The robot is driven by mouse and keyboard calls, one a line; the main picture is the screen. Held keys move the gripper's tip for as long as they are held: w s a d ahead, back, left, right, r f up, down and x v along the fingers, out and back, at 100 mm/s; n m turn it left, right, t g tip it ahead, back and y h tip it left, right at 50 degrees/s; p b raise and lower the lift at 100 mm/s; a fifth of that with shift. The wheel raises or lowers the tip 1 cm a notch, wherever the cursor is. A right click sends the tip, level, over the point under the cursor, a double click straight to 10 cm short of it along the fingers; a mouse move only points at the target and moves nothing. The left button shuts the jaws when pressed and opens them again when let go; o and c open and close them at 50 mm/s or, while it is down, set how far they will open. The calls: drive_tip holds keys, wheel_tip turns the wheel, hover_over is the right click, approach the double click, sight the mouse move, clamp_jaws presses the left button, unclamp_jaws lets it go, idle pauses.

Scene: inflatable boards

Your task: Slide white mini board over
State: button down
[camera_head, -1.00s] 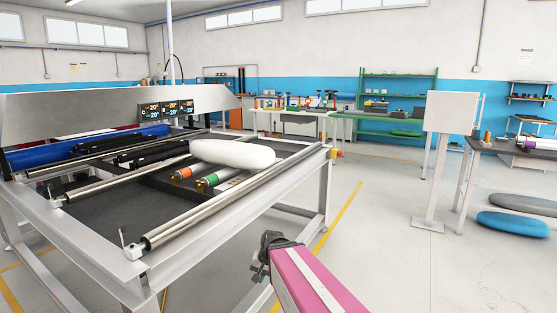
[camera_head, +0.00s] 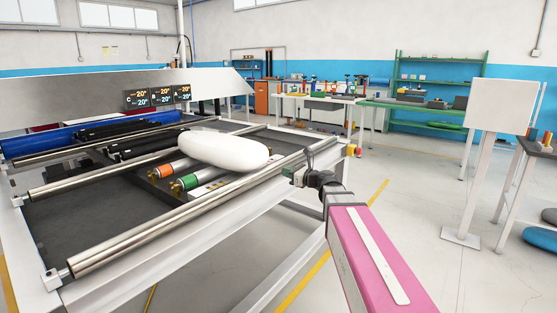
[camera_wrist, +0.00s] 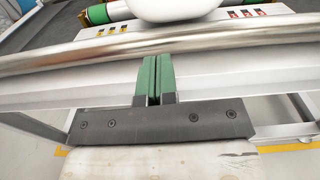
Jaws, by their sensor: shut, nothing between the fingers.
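The white mini board (camera_head: 222,149) is a rounded white slab lying on the frame table, across the orange-banded and green-banded rollers. Its near end also shows at the top of the wrist view (camera_wrist: 172,8). My gripper (camera_head: 297,177) is at the table's near right edge, close to the steel roller bar and apart from the board. In the wrist view its green fingers (camera_wrist: 153,80) are together, with nothing between them, pointing at the steel bar with the board beyond it. Whether the fingertips touch the bar is unclear.
The steel roller bar (camera_head: 190,221) runs along the table's near side, between my gripper and the board. An orange-banded roller (camera_head: 164,171) and a green-banded roller (camera_head: 187,182) lie by the board. A white panel on a stand (camera_head: 503,105) is at right; open floor lies before it.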

approach(258, 161)
drive_tip(key=x, duration=0.7)
drive_tip(key=shift+w+a, duration=0.2)
drive_tip(key=shift+w, duration=0.05)
drive_tip(key=x, duration=3.6)
drive_tip(key=shift+w+a+r, duration=0.1)
drive_tip(key=shift+a+r, duration=0.15)
drive_tip(key=shift+r, duration=0.05)
drive_tip(key=shift+d, duration=0.15)
